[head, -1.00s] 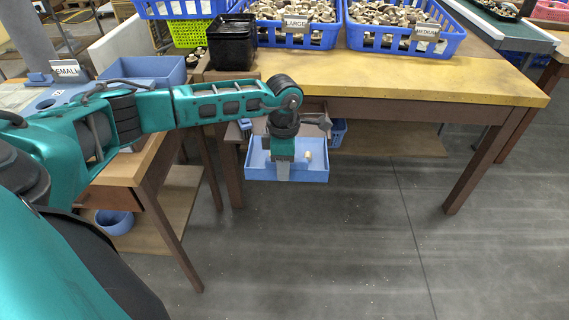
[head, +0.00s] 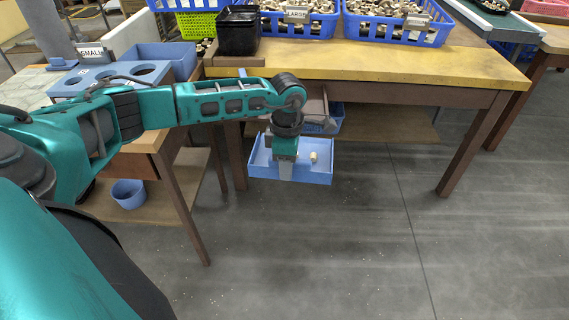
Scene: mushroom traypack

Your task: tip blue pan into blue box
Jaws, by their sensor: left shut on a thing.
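The shallow light-blue pan (head: 313,178) hangs in front of the yellow-topped table, below its top. One small pale mushroom piece (head: 314,157) lies in it. My left gripper (head: 285,173) points down and is shut on the pan; its fingertips are partly hidden. The pan looks slightly tilted, lower at the right. A blue box (head: 177,62) stands on the left table behind my forearm. Another blue container (head: 336,118) shows under the yellow table, partly hidden by my wrist. I cannot tell which is the task's box. My right gripper is not in view.
Blue crates of mushrooms (head: 398,32) and a black tray stack (head: 237,40) stand on the yellow table (head: 400,72). A blue bucket (head: 128,194) sits on the left table's lower shelf. Table legs flank the pan; the floor at front right is clear.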

